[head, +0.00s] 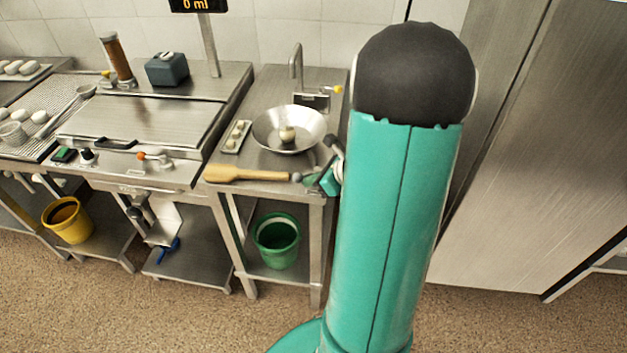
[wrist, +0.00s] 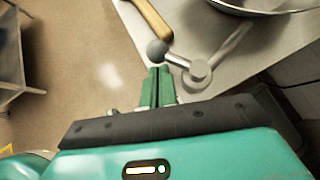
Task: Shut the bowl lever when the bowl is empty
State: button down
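The wide metal bowl (head: 268,127) sits on the right-hand steel counter, with a small pale round piece in its middle; I see no liquid in it. Its rim also shows at the top right of the wrist view (wrist: 262,11). A grey lever (wrist: 222,52) with a round pivot and a ball knob (wrist: 158,48) lies at the counter edge below the bowl. My gripper (wrist: 158,68) has its green fingers together, tips right beside the ball knob; whether they touch it I cannot tell. In the head view my gripper (head: 328,181) is partly hidden by my arm.
A display (head: 197,5) reads 0 ml. A wooden-handled tool (head: 240,173) lies along the counter's front edge, close to the knob. A small tray (head: 236,138) is left of the bowl. A green bucket (head: 276,240) stands on the shelf below. A tall steel cabinet (head: 540,150) is at right.

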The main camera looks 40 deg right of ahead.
jog(key=shift+w+a, duration=0.15)
jog(key=shift+w, duration=0.05)
jog(key=shift+w+a, duration=0.2)
jog(key=shift+w, duration=0.35)
jog(key=shift+w+a, duration=0.2)
jog(key=shift+w, duration=0.3)
jog(key=shift+d, duration=0.15)
jog(key=shift+s+d+r, duration=0.25)
jog(key=shift+s+r, duration=0.15)
jog(key=shift+s, duration=0.05)
jog(key=v, duration=1.2)
jog(key=shift+s+r, duration=0.2)
